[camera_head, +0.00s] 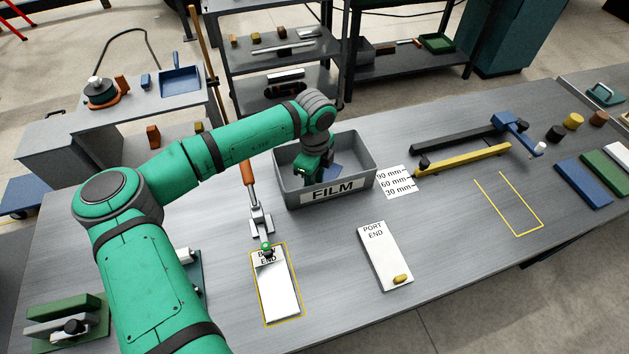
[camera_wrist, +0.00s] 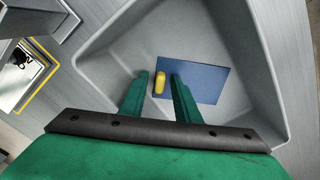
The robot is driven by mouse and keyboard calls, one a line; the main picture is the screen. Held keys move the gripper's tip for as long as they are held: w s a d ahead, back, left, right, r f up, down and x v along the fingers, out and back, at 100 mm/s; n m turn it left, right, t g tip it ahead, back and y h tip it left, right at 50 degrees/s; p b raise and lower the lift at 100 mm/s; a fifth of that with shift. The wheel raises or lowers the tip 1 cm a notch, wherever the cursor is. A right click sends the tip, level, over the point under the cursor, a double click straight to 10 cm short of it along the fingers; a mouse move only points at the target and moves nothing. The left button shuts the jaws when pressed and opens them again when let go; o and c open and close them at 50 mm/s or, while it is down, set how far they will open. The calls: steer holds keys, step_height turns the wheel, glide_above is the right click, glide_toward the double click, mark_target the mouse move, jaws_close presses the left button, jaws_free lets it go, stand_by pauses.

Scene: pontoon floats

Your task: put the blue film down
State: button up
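The blue film (camera_wrist: 205,82) is a flat blue sheet with a yellow tab (camera_wrist: 160,83) at its left edge. It lies inside the grey bin marked FILM (camera_head: 365,178); part of it shows in the head view (camera_head: 334,171). My gripper (camera_wrist: 160,80) reaches down into the bin with its fingers apart. The yellow tab is between the fingertips, with a visible gap on each side. In the head view the fingertips are hidden by the bin wall and my wrist.
A white BOW END panel (camera_head: 280,298) lies in a yellow outline, with an orange-handled tool (camera_head: 250,180) above it. A PORT END panel (camera_head: 380,255) carries a yellow tab. A millimetre card (camera_head: 397,182) is beside the bin. The yellow outline (camera_head: 512,210) at right is empty.

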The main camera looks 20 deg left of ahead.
steer(key=shift+r, duration=0.15)
step_height(320, 180, up, 12)
stand_by(0.6)
steer(key=shift+s, duration=0.1)
stand_by(0.4)
